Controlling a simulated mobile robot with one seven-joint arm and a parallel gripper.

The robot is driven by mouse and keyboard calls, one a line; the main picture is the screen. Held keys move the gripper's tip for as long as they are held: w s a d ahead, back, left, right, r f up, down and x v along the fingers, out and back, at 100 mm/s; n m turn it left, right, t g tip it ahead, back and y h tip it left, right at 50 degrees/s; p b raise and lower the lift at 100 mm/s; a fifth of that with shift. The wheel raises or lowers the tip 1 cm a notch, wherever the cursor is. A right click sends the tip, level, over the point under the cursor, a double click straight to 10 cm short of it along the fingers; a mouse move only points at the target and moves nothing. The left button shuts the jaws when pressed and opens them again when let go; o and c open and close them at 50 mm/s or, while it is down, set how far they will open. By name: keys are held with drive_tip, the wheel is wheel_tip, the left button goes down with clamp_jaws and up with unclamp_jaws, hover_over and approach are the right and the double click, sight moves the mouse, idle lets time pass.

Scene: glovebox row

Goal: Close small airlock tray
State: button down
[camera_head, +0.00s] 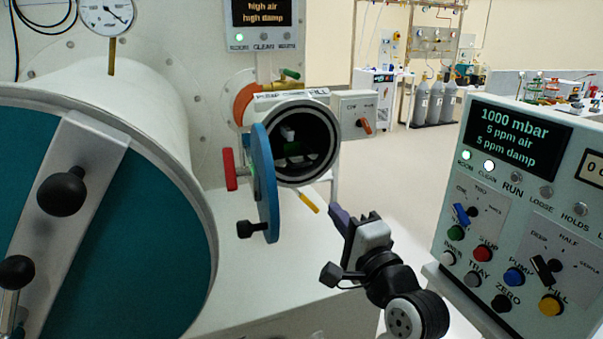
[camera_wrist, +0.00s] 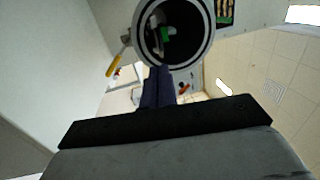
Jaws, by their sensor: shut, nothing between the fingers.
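The small airlock (camera_head: 331,118) is a round port with a pale rim and a dark inside, at the middle of the head view. Its blue round door (camera_head: 264,182) stands swung open to the left, seen nearly edge-on, with a black knob. Inside the port I see pale and green items and part of the tray (camera_head: 297,158); how far the tray sticks out I cannot tell. My gripper (camera_head: 340,219) is shut and empty, below and right of the port, apart from it. In the wrist view the port (camera_wrist: 211,40) is beyond the shut fingers (camera_wrist: 157,88).
A large teal airlock door (camera_head: 130,240) with black knobs fills the left. A control panel (camera_head: 520,170) reading 1000 mbar stands close at the right. A yellow handle (camera_head: 309,202) hangs below the port. A red handle (camera_head: 230,170) is left of the blue door.

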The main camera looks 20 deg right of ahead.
drive_tip(key=p, duration=0.4)
approach(299, 164)
drive_tip(key=w, duration=0.5)
drive_tip(key=shift+w+a+r, duration=0.1)
drive_tip(key=shift+a+r, duration=0.1)
drive_tip(key=shift+r, duration=0.1)
drive_tip(key=shift+w, duration=0.7)
drive_tip(key=w+p, duration=0.1)
drive_tip(key=w, duration=0.2)
drive_tip(key=shift+w+a, duration=0.1)
drive_tip(key=shift+w, duration=0.15)
drive_tip(key=shift+r, duration=0.25)
drive_tip(key=shift+a+r, duration=0.1)
drive_tip(key=shift+s, duration=0.1)
